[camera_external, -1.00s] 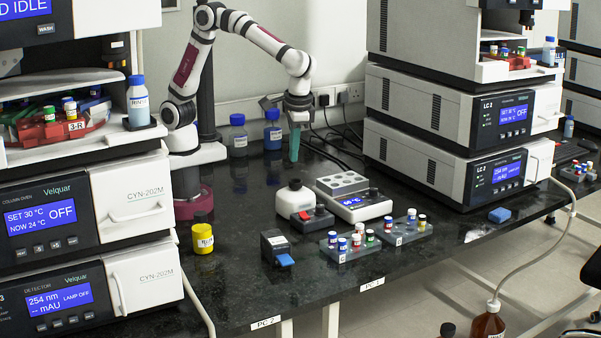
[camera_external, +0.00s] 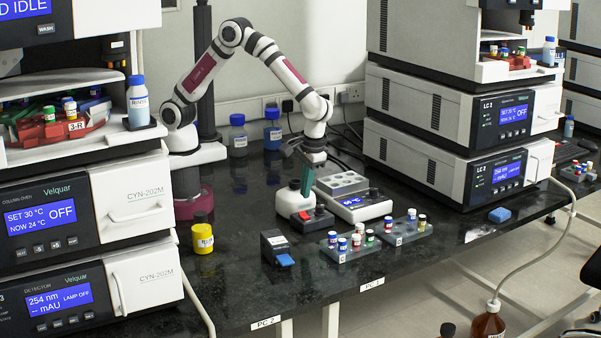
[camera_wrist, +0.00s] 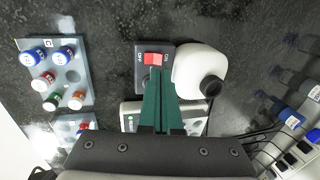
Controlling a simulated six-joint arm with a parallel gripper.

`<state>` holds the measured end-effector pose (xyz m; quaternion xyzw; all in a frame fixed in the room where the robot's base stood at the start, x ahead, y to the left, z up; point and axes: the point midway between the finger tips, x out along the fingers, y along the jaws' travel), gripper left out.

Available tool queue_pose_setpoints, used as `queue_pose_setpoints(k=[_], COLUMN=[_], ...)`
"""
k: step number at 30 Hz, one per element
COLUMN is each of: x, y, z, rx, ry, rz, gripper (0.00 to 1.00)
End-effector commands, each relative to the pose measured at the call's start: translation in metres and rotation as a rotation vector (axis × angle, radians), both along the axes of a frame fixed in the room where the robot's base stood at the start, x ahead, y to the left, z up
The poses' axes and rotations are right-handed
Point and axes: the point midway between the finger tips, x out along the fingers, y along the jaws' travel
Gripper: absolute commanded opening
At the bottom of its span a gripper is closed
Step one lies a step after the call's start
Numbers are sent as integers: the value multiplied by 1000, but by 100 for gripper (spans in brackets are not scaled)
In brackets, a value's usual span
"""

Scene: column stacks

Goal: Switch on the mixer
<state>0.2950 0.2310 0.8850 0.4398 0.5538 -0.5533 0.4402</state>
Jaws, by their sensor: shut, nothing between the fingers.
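The mixer (camera_external: 292,203) is a small white unit with a dark cap on top; it also shows in the wrist view (camera_wrist: 197,68). Beside it is a dark switch box (camera_external: 304,222) with a red rocker switch (camera_external: 319,209). In the wrist view the red switch (camera_wrist: 153,59) lies across the box, between printed ON and OFF labels. My gripper (camera_external: 306,194) is shut and empty, its green fingers pointing down above the mixer and box. In the wrist view the fingertips (camera_wrist: 155,70) overlap the switch's near edge; whether they touch cannot be told.
A white block heater with a blue display (camera_external: 352,205) stands right behind the box. Vial racks (camera_external: 350,250) with several capped vials sit in front and to the right. A dark device with a blue pad (camera_external: 276,247) and a yellow jar (camera_external: 203,240) stand at left.

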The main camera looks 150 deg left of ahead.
Motion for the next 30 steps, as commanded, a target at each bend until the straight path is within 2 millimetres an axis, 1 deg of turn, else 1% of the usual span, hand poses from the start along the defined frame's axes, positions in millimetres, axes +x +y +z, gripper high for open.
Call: queue_pose_setpoints(k=[1,3,6,9,13,23,30], x=[-3,-6,-9,-11,-12,-12,-16], y=[-1,-1,0,0,0,0,-1], z=[-10,-23,-37,-45,-49,-50,-56], rx=[-3,-2,-2,-2,-1,-1,-6], ry=[3,3,1,0,-1,-6,-86], rz=[1,-1,0,0,-1,-1,2], gripper=[0,0,0,0,0,0,0])
